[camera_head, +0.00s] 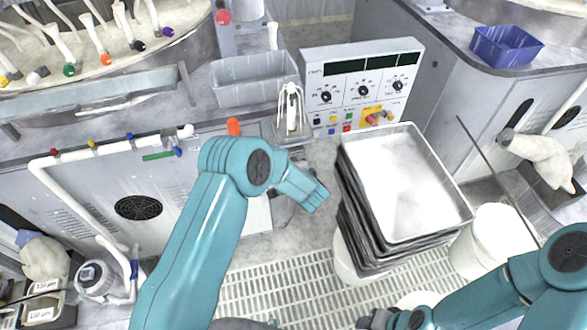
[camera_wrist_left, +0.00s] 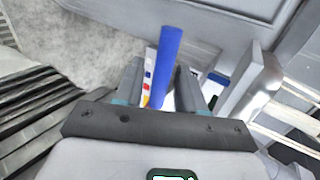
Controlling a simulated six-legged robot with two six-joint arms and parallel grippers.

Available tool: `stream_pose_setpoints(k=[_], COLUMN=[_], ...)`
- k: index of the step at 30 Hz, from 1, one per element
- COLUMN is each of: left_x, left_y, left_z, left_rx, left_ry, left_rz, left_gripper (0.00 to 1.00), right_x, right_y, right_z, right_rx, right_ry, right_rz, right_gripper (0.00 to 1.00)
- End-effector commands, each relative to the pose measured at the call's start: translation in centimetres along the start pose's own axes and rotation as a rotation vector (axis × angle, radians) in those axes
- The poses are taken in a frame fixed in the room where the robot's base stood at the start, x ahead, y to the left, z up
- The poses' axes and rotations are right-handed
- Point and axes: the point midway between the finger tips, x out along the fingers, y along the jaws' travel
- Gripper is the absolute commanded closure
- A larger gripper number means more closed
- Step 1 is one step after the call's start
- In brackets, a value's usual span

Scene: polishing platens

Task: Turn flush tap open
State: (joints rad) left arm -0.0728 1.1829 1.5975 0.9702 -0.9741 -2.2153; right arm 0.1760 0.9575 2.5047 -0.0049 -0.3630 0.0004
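A long blue bar (camera_wrist_left: 168,60), like a tap lever, shows in the left wrist view between the fingers of my left gripper (camera_wrist_left: 160,92). The fingers stand apart with a gap on the bar's left side; I cannot tell whether either touches it. In the head view my left wrist points right and down beside the cabinet front, and it hides the fingers and this bar. A white pipe (camera_head: 85,152) with small red, yellow and blue tap handles runs along the cabinet at left. My right gripper (camera_head: 376,320) is small at the bottom edge, its opening unclear.
A stack of grey trays (camera_head: 445,212) stands right of my left wrist. A control panel (camera_head: 363,85), grey bin (camera_head: 225,97) and white bottle (camera_head: 291,108) sit behind. A white bucket (camera_head: 490,240) is at right. Floor grating (camera_head: 290,290) lies open in front.

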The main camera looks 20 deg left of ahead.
Motion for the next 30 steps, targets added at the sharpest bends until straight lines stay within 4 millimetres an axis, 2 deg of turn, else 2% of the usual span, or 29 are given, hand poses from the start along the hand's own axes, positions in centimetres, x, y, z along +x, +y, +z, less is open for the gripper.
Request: stream_pose_setpoints(k=[5,8,15,21,25,30], left_x=[-0.9,-2.7,-9.2,-13.7,-15.5,-16.3], left_y=[0.0,0.0,0.0,0.0,0.0,0.0], left_z=[-0.1,-0.1,-0.2,-0.1,-0.1,0.0], left_rx=[0.001,0.001,0.002,0.001,0.000,0.001], left_ry=[0.002,0.003,0.006,0.004,0.002,0.000], left_rz=[0.000,-0.001,-0.002,-0.002,-0.001,0.000], left_gripper=[0.61,0.61,0.61,0.61,0.61,0.61], right_x=[0.1,0.3,0.9,1.1,1.1,1.1], right_y=[0.1,0.1,0.3,0.4,0.4,0.4], right_z=[0.0,0.0,0.0,0.0,0.0,0.0], right_rx=[0.000,0.000,0.000,0.000,0.000,0.000], right_ry=[0.000,0.000,0.000,0.000,0.000,0.000], right_rz=[0.000,0.000,0.000,0.000,0.000,0.000], right_gripper=[0.57,0.57,0.57,0.57,0.57,0.57])
